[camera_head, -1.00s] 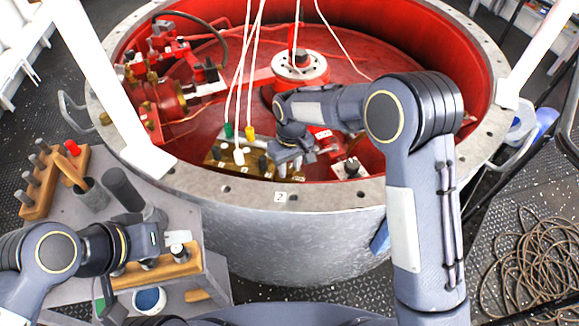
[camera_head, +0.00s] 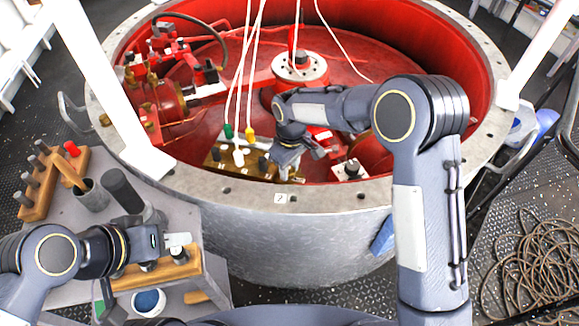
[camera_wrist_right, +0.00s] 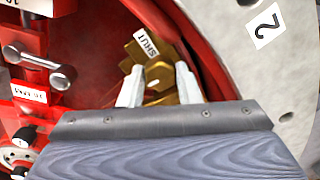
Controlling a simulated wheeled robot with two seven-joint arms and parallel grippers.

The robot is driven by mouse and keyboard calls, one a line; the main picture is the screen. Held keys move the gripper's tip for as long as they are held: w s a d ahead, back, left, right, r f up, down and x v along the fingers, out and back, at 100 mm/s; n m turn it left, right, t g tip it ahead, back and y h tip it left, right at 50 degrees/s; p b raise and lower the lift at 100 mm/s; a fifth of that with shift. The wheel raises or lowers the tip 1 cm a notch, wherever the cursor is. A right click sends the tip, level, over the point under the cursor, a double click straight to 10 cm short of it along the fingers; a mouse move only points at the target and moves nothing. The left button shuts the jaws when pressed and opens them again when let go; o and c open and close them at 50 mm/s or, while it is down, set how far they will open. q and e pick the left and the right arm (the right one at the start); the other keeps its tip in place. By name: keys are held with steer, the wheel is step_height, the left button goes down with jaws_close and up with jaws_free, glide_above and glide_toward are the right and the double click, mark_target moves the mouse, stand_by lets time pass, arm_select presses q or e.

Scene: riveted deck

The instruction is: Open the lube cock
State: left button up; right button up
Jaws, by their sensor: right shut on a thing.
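A brass cock (camera_wrist_right: 161,96) shows in the right wrist view, against the red wall of the tub, with a white label (camera_wrist_right: 147,47) that seems to read SHUT. My right gripper (camera_wrist_right: 158,80) has its two pale fingers on either side of the brass part and is shut on it. In the head view my right gripper (camera_head: 284,168) reaches down inside the near rim, and the cock there is mostly hidden by it. My left gripper (camera_head: 178,240) is over a wooden peg rack (camera_head: 150,278) at the lower left; its finger gap is not clear.
A brass block (camera_head: 217,159) with green, white and yellow plugs and hoses stands left of my right gripper. The tub's grey rim (camera_head: 330,196) carries a number 2 plate. Red pipework (camera_head: 165,100) fills the tub's left side. Coiled rope (camera_head: 535,270) lies on the deck at right.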

mark_target(290, 169)
steer(key=o, duration=1)
steer(key=shift+c, duration=0.2)
step_height(290, 169, up, 8)
steer(key=shift+w+d+f, duration=0.1)
